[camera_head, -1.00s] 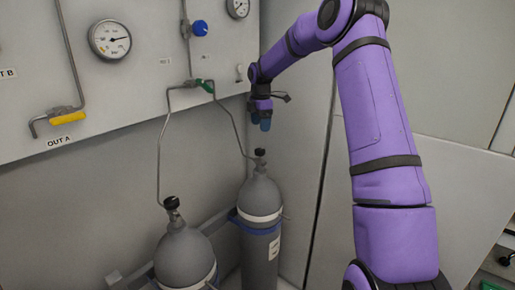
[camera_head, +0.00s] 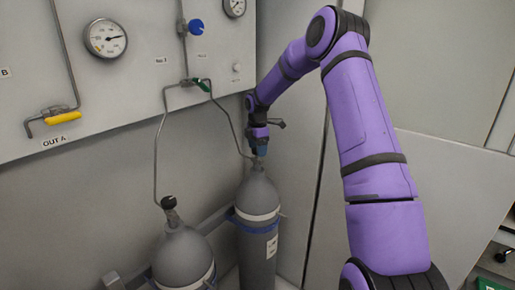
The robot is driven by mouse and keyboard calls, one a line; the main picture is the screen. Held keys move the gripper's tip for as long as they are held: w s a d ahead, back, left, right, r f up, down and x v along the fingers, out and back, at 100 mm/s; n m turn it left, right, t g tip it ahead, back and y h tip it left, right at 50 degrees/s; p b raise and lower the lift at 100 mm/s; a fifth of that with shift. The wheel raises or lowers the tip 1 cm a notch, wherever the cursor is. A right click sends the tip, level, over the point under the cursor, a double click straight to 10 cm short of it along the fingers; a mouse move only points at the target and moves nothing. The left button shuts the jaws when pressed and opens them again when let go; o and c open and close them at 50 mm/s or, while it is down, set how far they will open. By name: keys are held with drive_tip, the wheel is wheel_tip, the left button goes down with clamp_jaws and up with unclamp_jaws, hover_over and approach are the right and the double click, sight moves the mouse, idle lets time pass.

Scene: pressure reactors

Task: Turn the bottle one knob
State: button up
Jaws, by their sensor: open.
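Two grey gas bottles stand by the wall panel. The rear bottle (camera_head: 259,196) has a white band, a blue strap and a label; its top knob is mostly hidden behind my gripper. The front bottle (camera_head: 183,257) has a black knob (camera_head: 168,202) on top, in plain sight. No bottle number is readable. My gripper (camera_head: 260,152) points down right over the top of the rear bottle, with its blue fingertips open around or just above that knob; I cannot tell which.
Thin metal pipes run from the bottles to a green-handled valve (camera_head: 201,85) on the panel. The panel also bears a gauge (camera_head: 106,38), a blue knob (camera_head: 196,27) and a yellow-handled valve (camera_head: 62,111). A wall stands close to the right of the rear bottle.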

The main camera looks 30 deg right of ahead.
drive_tip(key=shift+c, duration=0.5)
drive_tip(key=c, duration=0.8)
drive_tip(key=shift+c, duration=0.2)
